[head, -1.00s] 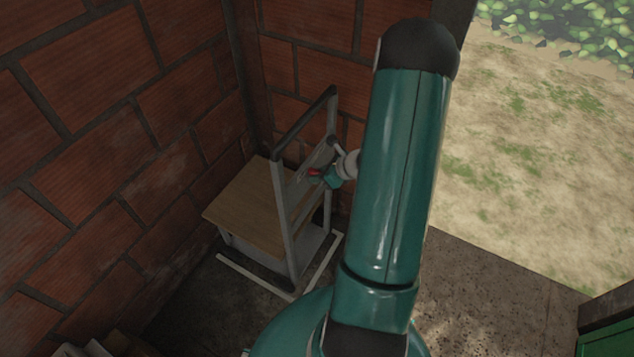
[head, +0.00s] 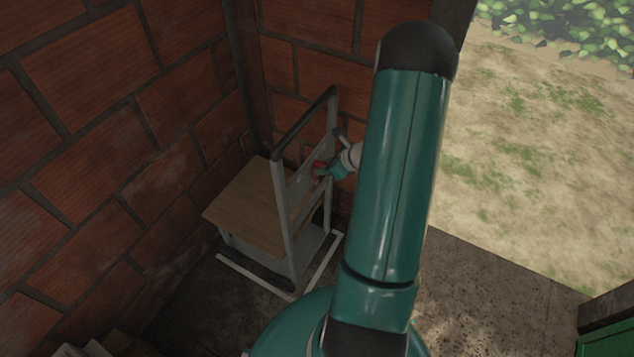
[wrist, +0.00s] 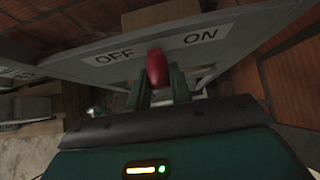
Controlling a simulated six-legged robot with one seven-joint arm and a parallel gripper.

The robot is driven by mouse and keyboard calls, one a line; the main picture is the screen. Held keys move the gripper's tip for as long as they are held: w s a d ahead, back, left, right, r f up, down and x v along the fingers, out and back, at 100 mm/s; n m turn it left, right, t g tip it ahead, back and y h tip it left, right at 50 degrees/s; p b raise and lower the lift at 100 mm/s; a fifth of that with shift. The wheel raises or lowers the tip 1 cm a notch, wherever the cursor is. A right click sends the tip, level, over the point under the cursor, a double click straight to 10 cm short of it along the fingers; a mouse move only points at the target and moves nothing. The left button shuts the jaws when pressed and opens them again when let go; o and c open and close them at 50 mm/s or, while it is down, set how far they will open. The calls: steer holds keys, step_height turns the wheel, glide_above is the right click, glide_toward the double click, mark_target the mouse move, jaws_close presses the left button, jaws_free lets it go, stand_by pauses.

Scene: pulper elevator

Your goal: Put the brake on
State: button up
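The brake lever's red handle (wrist: 157,68) stands in front of a grey plate (wrist: 235,32) lettered OFF on the left and ON on the right. The handle is between the two words in the wrist view. In the head view, the red handle (head: 319,167) shows small at the cart's upright frame. My gripper (wrist: 158,88) has its two fingers apart, one on each side of the handle, with gaps visible. Whether a finger touches it I cannot tell. In the head view, my gripper (head: 328,172) is right beside the handle, partly small and dark.
The cart (head: 245,205) has a wooden top and a grey frame, and stands in a corner of brick walls (head: 120,120). White lines (head: 250,275) mark the floor around it. Open ground (head: 530,150) lies to the right. A green object (head: 610,340) is at lower right.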

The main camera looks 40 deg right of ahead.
steer(key=shift+w+d+f, duration=0.15)
steer(key=shift+w+d, duration=0.1)
steer(key=shift+d, duration=0.45)
steer(key=shift+w+d+f, duration=0.1)
steer(key=shift+w+d, duration=0.15)
steer(key=shift+d, duration=0.4)
steer(key=shift+w+d+f, duration=0.2)
steer(key=shift+d+f, duration=0.15)
steer(key=shift+d, duration=0.25)
steer(key=shift+w+d+f, duration=0.2)
steer(key=shift+d+f, duration=0.1)
steer(key=shift+d, duration=0.25)
steer(key=o, duration=0.7)
